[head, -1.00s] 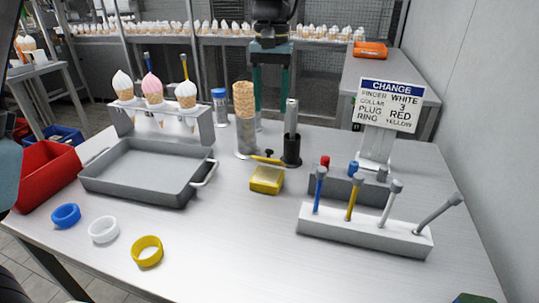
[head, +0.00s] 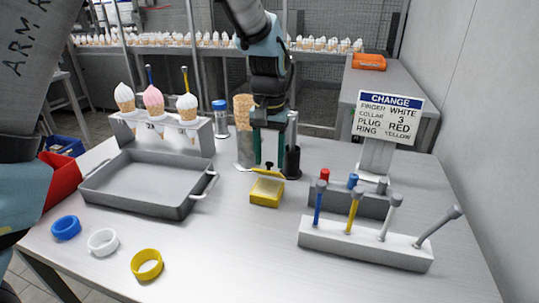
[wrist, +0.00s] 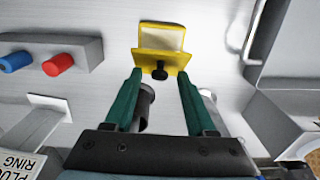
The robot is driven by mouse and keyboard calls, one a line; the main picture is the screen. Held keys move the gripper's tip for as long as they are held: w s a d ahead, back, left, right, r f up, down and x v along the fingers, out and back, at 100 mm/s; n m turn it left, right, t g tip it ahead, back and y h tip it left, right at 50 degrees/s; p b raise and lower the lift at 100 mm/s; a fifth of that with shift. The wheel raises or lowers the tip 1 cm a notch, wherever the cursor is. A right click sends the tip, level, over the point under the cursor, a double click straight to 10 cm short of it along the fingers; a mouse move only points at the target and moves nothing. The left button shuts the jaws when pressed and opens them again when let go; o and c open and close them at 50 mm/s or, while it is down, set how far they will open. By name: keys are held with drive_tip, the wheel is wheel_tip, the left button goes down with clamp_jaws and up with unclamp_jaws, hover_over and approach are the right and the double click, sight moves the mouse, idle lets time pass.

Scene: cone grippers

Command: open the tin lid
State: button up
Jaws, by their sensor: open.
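The yellow tin (head: 266,193) stands on the table. In the wrist view its pale inside (wrist: 160,38) shows. Its yellow lid (wrist: 160,58) appears raised along the tin's far edge, with a black knob (wrist: 159,73) on its outer side. In the head view the thin lid edge and knob (head: 268,166) show behind the tin. My gripper (head: 269,162) points down just behind the tin. In the wrist view its green fingers (wrist: 160,76) are apart, one either side of the knob, with nothing held. Whether they touch the lid, I cannot tell.
A cone stack (head: 243,115) and a dark holder (head: 292,162) stand close behind my gripper. A grey tray (head: 145,188) is left. A white rack with coloured rods (head: 365,245) and a grey plug block (head: 360,203) are right. Rings, one of them yellow (head: 147,264), lie front left.

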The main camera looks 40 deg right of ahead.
clamp_jaws()
idle(0.5)
idle(1.0)
